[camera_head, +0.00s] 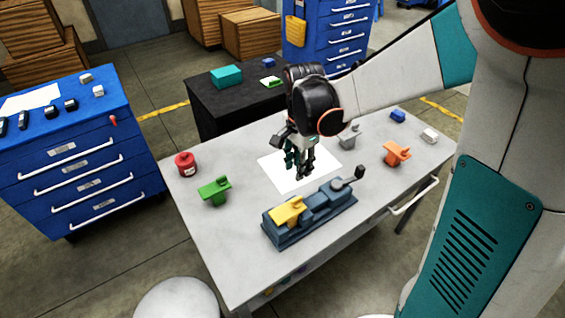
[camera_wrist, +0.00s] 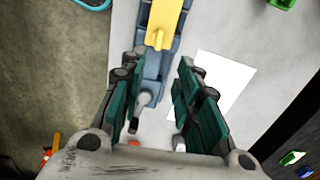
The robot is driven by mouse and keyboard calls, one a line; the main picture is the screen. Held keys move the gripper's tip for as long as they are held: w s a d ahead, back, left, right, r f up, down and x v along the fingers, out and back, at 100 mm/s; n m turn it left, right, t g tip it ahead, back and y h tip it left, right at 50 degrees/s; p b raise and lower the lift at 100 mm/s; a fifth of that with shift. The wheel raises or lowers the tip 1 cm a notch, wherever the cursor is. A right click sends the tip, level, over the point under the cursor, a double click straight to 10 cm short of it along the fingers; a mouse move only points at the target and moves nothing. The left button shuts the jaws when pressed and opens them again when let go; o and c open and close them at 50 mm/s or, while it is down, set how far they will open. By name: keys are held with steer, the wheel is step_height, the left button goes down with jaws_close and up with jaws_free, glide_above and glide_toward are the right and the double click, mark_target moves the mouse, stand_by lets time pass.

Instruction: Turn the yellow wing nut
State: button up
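The yellow wing nut (camera_head: 288,211) sits on the left part of a blue jig (camera_head: 328,212) on the white table. It also shows at the top of the wrist view (camera_wrist: 164,24), beyond my fingertips. My gripper (camera_head: 301,174) is above the table, behind the jig and over a white sheet. In the wrist view my gripper (camera_wrist: 160,75) has its two green-padded fingers apart with nothing between them. A grey lever with a dark knob (camera_head: 350,179) is at the jig's right end.
A green part (camera_head: 214,191) and a red can (camera_head: 186,164) stand at the table's left. An orange part (camera_head: 396,153), a grey part (camera_head: 349,136), and small blue and white blocks stand at the right. The white sheet (camera_head: 325,163) lies flat. The table's front left is clear.

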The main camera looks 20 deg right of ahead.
mark_target(297, 199)
step_height(297, 199, down, 14)
steer(key=b, duration=0.3)
steer(key=shift+r+b, duration=0.1)
steer(key=shift+b, duration=0.2)
jaws_close()
